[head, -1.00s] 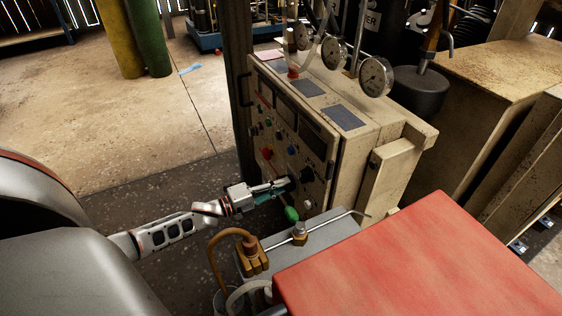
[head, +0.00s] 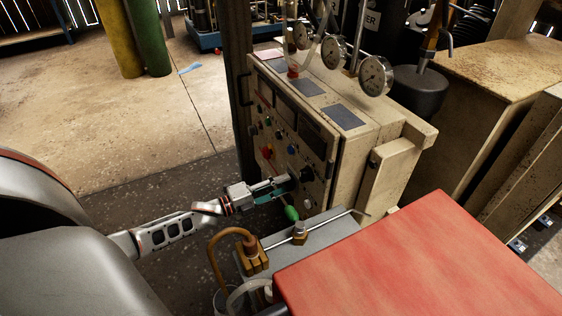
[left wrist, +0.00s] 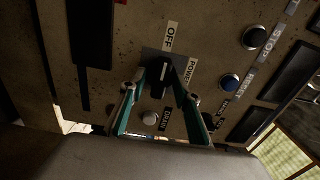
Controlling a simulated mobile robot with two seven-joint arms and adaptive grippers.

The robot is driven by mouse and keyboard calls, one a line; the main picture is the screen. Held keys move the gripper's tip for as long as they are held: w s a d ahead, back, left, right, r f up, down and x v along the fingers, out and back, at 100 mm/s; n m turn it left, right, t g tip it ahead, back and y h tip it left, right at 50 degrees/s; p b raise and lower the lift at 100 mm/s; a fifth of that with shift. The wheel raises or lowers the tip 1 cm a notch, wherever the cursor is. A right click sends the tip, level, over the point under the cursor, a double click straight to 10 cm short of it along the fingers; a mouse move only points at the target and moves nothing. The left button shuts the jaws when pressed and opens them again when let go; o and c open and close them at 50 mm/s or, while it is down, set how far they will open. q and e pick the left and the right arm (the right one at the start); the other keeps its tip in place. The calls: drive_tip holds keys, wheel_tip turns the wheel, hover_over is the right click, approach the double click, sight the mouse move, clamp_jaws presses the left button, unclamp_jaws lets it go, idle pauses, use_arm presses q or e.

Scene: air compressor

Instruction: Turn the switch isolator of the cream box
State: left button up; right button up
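The cream box (head: 340,160) stands in the middle of the head view, its control panel facing left. Its switch isolator is a black knob with OFF and POWER labels, seen upright in the left wrist view (left wrist: 159,76). In the head view this appears to be the dark knob (head: 307,174) low on the panel. My left gripper (head: 291,184) points at the panel beside it. In the left wrist view its teal fingers (left wrist: 160,88) stand either side of the knob, with a narrow gap visible. Contact at the tips is unclear. My right gripper is out of view.
A red-topped surface (head: 420,260) fills the lower right. Pressure gauges (head: 375,76) rise from the box top. Open floor (head: 130,130) lies to the left.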

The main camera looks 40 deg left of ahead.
use_arm(q)
drive_tip(key=v, duration=1.2)
idle(0.4)
